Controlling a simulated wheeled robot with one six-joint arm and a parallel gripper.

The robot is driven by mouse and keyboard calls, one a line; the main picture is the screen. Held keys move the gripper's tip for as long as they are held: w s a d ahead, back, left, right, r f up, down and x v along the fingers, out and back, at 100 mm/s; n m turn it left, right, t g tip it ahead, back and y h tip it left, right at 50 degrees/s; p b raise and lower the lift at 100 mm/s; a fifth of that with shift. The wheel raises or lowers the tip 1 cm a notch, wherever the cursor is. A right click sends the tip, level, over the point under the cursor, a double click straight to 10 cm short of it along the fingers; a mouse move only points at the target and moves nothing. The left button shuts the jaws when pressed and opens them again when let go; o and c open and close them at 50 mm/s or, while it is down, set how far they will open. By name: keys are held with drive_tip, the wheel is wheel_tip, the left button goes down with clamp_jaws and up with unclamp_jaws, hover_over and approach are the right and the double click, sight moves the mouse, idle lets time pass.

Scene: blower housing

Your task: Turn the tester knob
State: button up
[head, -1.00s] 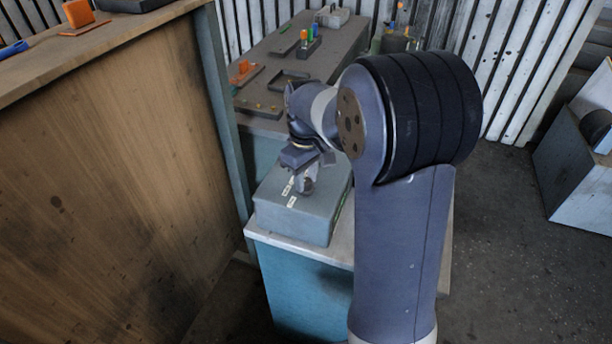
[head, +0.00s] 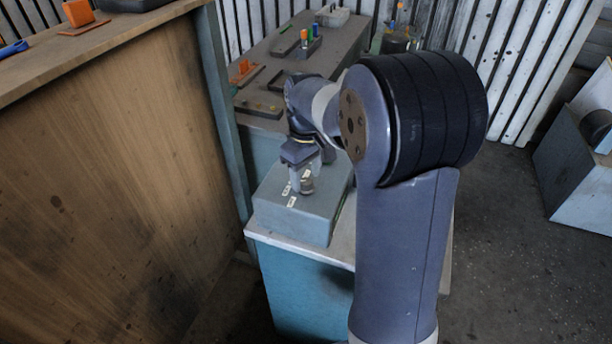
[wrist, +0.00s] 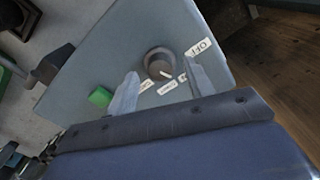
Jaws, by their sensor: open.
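The tester is a grey box (head: 290,218) on a small blue bench. Its round dark knob (head: 306,187) stands on the top face and also shows in the wrist view (wrist: 158,61). A white pointer mark on the knob faces the small labels on the gripper side, away from the OFF label (wrist: 201,47). A green part (wrist: 100,97) sits on the same face. My gripper (head: 310,168) is open just above and behind the knob. In the wrist view its fingers (wrist: 162,84) are spread either side of the knob's near side, with nothing between them visibly gripped.
A tall wooden-sided bench (head: 110,150) stands close on the left. A long grey table (head: 330,45) behind holds trays, orange parts and colored-handled tools. A grey box-like unit (head: 575,170) stands at the right.

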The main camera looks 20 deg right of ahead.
sight(306, 181)
wheel_tip(306, 181, up, 10)
idle(0.3)
drive_tip(key=shift+f, duration=0.2)
wheel_tip(306, 181, down, 11)
drive_tip(key=shift+r, duration=0.1)
idle(0.5)
drive_tip(key=shift+r, duration=0.15)
